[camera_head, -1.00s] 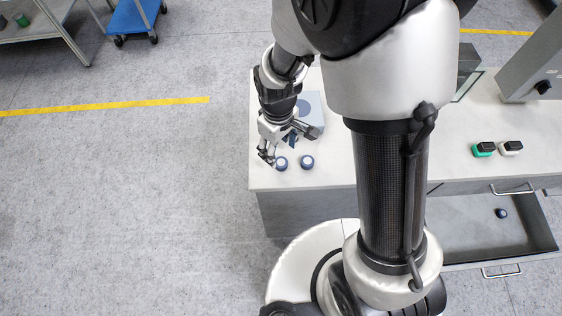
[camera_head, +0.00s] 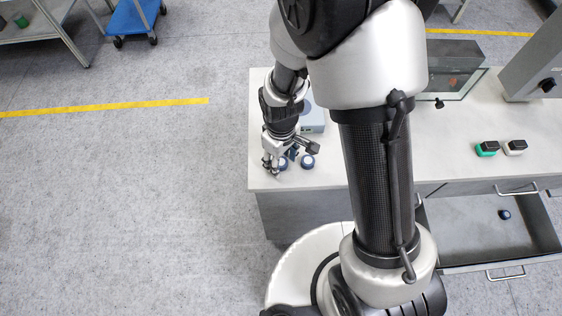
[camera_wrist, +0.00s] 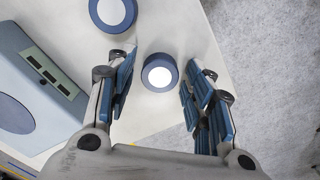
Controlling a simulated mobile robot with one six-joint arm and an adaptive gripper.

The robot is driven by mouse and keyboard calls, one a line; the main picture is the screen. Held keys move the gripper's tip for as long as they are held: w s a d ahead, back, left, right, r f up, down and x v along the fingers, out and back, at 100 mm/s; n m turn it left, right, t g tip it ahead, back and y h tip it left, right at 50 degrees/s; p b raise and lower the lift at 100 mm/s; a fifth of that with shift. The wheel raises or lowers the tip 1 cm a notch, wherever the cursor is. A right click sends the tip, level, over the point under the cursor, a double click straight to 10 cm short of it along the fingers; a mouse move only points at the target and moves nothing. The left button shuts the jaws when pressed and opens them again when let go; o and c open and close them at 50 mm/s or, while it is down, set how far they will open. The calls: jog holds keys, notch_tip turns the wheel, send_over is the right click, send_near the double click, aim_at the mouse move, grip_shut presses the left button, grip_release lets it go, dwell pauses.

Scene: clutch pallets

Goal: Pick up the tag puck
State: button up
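Two blue pucks with white round tops stand on the pale worktop; I cannot tell by markings which is the tag puck. The left puck (camera_head: 283,164) is partly covered by my gripper (camera_head: 272,166) in the head view. The right puck (camera_head: 308,161) stands just beside it. In the wrist view, one puck (camera_wrist: 160,73) lies between the spread fingers of my gripper (camera_wrist: 160,78), with gaps on both sides. The other puck (camera_wrist: 112,13) is at the top edge, outside the fingers. My gripper is open and holds nothing.
A grey-blue device (camera_wrist: 38,85) stands left of the fingers in the wrist view. The worktop (camera_head: 400,155) ends close to the pucks. An open drawer (camera_head: 470,235) holds a small dark blue round item (camera_head: 504,214).

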jog(key=c, duration=0.7)
jog(key=shift+r, duration=0.15)
jog(key=shift+c, duration=0.2)
